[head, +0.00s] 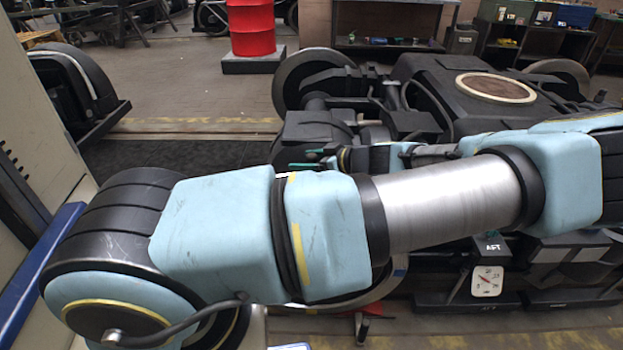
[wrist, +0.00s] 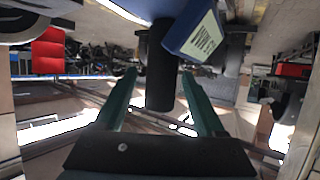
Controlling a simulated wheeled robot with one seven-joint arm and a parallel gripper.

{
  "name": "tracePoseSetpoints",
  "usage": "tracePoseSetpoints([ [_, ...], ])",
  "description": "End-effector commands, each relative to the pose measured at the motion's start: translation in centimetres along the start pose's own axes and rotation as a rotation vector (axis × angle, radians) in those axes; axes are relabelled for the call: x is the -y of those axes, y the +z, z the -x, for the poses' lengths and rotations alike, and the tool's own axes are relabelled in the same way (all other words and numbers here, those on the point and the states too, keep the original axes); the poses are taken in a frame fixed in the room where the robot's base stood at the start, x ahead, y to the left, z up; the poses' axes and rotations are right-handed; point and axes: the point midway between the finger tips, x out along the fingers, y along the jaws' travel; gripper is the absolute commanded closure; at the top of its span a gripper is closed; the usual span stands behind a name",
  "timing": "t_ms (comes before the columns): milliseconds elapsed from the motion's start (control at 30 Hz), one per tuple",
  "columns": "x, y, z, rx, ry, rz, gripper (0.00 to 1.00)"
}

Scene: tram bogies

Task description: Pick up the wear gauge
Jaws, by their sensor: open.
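In the wrist view a dark blue body with a pale printed label (wrist: 198,40) and a thick black grip (wrist: 160,75) looks like the wear gauge; its label is too small to read. My gripper (wrist: 166,78) is open, with its two green fingers on either side of the black grip. A gap shows between each finger and the grip. In the head view the fingertips of my gripper (head: 309,160) show just above my arm, in front of the bogie. My arm hides the gauge there.
A dark bogie (head: 450,95) with a round plate on top stands behind my arm. A round-topped stand with a red foot (head: 361,325) is mostly hidden below it. A white dial (head: 487,281) sits under an AFT label. A red drum (head: 251,28) stands farther back.

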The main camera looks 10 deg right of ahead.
Motion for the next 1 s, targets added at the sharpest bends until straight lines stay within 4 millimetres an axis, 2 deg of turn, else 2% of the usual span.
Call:
tracePoseSetpoints([
  [100,0.07,0.01,-0.87,0.0,-0.001,-0.001,0.28],
  [333,0.04,0.09,-0.98,0.001,0.0,-0.001,0.28],
  [900,0.04,0.07,-0.96,0.0,0.0,-0.001,0.92],
  [1000,0.04,0.07,-0.95,0.0,0.0,-0.001,1.0],
])
